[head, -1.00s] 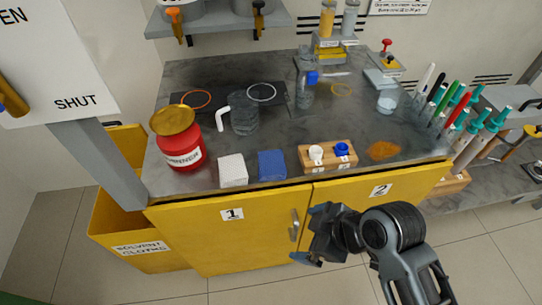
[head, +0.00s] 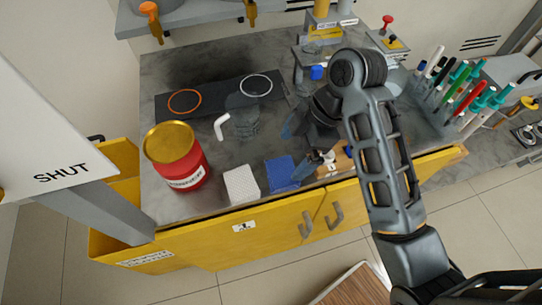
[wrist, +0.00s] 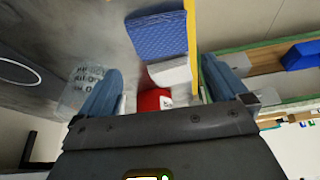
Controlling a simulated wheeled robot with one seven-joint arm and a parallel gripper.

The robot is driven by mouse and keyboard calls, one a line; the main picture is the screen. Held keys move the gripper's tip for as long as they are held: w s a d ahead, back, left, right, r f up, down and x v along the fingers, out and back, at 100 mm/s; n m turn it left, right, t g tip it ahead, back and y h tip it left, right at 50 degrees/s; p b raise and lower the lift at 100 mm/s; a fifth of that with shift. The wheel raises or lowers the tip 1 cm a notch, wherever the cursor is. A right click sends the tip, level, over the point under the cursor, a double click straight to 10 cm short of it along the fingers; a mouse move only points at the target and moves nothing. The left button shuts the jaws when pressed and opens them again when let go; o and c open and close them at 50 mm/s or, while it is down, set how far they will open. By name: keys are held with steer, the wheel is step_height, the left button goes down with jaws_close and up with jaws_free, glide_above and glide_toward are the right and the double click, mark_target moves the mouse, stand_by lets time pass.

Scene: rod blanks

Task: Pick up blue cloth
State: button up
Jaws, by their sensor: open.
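My gripper (head: 301,145) is open and empty, above the bench just behind and to the right of the blue cloth. In the wrist view the blue cloth (wrist: 158,36) shows past the fingertips of the gripper (wrist: 162,68), not between them.
A red tin with a gold lid (head: 176,156) stands left of the cloths. A clear jug (head: 243,117) with a white handle stands behind them. A wooden block (head: 343,163) is partly hidden by my arm. The yellow cabinet front (head: 270,235) drops below the bench edge.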

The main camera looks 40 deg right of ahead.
mark_target(281, 171)
steer(key=shift+w+a+f, duration=0.1)
steer(key=shift+w+f, duration=0.05)
steer(key=shift+f, duration=0.1)
steer(key=shift+b+x, duration=0.4)
steer(key=shift+x, duration=0.5)
steer(key=shift+p+x, duration=0.45)
steer(key=shift+x, duration=2.25)
steer(key=shift+s+f, duration=0.1)
steer(key=shift+s, duration=0.1)
steer(key=shift+c, duration=0.3)
steer(key=shift+d, duration=0.25)
steer(key=c, duration=0.6)
